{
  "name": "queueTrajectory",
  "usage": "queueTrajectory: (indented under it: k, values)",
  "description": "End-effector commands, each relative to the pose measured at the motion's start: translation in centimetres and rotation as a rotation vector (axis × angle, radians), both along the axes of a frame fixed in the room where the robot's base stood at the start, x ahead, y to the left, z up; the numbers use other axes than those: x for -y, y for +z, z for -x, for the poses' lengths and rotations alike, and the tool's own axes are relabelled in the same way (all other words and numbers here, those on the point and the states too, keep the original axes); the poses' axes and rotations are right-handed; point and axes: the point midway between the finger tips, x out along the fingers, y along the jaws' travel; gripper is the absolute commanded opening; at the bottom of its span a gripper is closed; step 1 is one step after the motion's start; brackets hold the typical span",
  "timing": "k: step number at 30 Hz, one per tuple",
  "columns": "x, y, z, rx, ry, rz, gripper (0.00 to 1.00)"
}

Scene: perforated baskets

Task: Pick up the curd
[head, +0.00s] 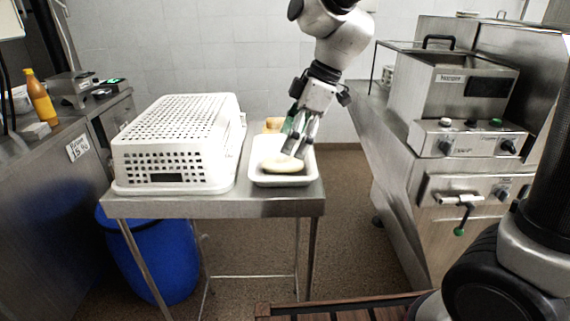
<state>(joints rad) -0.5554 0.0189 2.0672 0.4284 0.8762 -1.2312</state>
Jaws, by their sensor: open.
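The curd looks to be the pale cream, rounded piece (283,165) lying in a white shallow tray (284,181) on the small steel table. My gripper (296,148) reaches down from above over the tray. Its fingers are open, with the tips just above or at the back right side of the pale piece. I cannot tell whether they touch it. Part of the piece is hidden behind the fingers. Behind the tray, an orange-tan item (273,124) and something green (289,122) show partly, near my gripper.
A white perforated basket (178,143) stands upside down left of the tray, close to it. The steel table (262,206) has a narrow bare front edge. A steel machine (468,150) stands to the right. A blue bin (165,258) is under the table.

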Motion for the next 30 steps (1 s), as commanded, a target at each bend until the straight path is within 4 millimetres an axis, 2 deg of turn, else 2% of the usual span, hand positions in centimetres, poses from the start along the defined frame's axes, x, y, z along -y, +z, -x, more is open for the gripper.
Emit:
queueTrajectory:
  k: [9, 18, 27, 30]
  values:
    - [-1.7, -4.3, -0.5, -0.002, 0.000, 0.002, 0.74]
    - [-1.9, -4.7, -0.6, 0.000, -0.002, 0.001, 0.74]
    - [-1.9, -4.7, -0.6, 0.000, -0.002, 0.001, 0.21]
    - [-1.9, -4.7, -0.6, 0.000, -0.002, 0.000, 0.21]
